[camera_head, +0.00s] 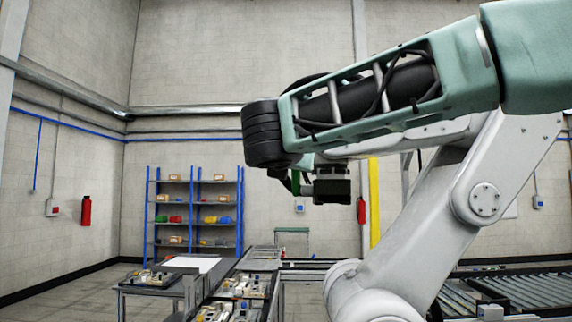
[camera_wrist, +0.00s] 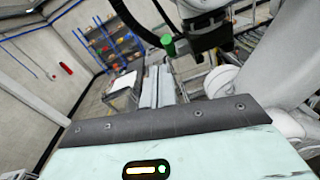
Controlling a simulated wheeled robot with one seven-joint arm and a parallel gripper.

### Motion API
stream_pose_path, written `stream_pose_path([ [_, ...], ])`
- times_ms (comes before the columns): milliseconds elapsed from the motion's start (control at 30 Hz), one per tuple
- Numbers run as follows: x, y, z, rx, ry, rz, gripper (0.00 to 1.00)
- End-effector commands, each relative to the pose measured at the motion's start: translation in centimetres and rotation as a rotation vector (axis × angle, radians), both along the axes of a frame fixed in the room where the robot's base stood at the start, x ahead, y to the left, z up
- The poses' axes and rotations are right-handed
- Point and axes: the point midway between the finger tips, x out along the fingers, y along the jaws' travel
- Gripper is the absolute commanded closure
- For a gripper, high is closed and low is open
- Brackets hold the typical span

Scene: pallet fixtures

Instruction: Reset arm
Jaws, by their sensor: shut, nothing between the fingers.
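My arm is raised and folded across the head view, with a teal link ending in a black ribbed part on the left. What appears to be my gripper (camera_head: 332,187) is the small black end hanging below the teal link, in mid-air. It is shut and empty, touching nothing. Its separate fingertips are too small to make out. In the wrist view a teal and dark grey panel of a body part fills the bottom.
Worktables with trays of parts (camera_head: 248,285) stand low at the left and centre. A blue-framed shelf (camera_head: 240,212) with coloured bins stands at the back wall. A roller conveyor (camera_head: 525,290) runs at the lower right. A red extinguisher (camera_head: 86,210) hangs on the left wall.

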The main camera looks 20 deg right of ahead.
Motion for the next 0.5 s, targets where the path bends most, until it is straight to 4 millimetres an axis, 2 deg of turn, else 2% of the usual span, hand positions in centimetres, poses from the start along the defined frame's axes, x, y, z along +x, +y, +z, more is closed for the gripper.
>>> stream_pose_path([
  [333, 0.0, 0.0, -0.1, 0.002, 0.001, 0.000, 1.00],
  [433, -0.3, 0.2, -2.7, 0.078, 0.048, 0.006, 1.00],
  [467, -0.6, 0.4, -4.0, 0.118, 0.073, 0.007, 1.00],
  [500, -1.1, 0.6, -6.1, 0.184, 0.112, 0.006, 1.00],
])
